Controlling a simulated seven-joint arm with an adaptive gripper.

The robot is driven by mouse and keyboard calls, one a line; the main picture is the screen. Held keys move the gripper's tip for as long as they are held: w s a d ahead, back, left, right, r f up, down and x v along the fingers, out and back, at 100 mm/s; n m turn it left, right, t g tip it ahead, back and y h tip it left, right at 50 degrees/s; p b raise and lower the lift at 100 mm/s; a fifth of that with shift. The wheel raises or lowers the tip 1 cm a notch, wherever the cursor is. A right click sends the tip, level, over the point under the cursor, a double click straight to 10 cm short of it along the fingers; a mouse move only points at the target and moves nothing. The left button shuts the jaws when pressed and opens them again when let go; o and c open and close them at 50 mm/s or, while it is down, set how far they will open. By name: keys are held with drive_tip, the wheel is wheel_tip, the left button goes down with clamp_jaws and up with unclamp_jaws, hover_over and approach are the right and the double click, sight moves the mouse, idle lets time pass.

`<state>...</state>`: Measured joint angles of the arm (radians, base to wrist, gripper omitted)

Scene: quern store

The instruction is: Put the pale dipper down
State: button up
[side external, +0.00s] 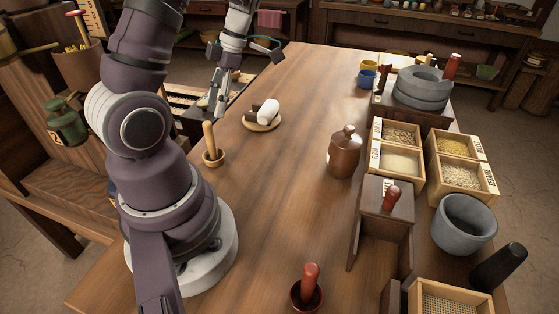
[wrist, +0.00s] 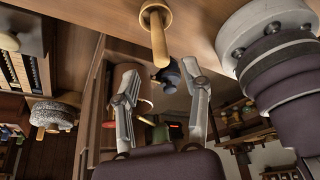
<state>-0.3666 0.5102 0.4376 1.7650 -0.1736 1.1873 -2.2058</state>
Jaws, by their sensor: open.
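The pale dipper, with a light wooden handle (side external: 209,136) and a small round tan cup, stands upright on the wooden table (side external: 285,190), near its left edge and beside my arm's base. It also shows in the wrist view (wrist: 157,38), cup at the top of the picture and handle pointing down toward the space between my fingers. My gripper (side external: 220,108) is above and beyond the dipper in the side view. Its two fingers (wrist: 163,72) are spread with nothing held between them. The dipper appears free of both fingers.
A plate (side external: 262,127) with a white roll and a dark piece lies behind the dipper. A brown lidded jar (side external: 343,155), grain boxes (side external: 397,168), a grey bowl (side external: 464,224) and a stone quern (side external: 421,90) line the right. A red-handled dipper (side external: 310,275) is in front. The table's middle is clear.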

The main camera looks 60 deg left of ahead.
drive_tip(key=w+d+r+m+t, duration=0.5)
drive_tip(key=d+r+m, duration=0.3)
drive_tip(key=m, duration=0.7)
drive_tip(key=s+d+m+t, duration=0.1)
drive_tip(key=d+m+t, duration=0.4)
drive_tip(key=m, duration=1.6)
drive_tip(key=d+r, duration=0.1)
drive_tip(key=d, duration=0.4)
drive_tip(key=shift+s, duration=0.2)
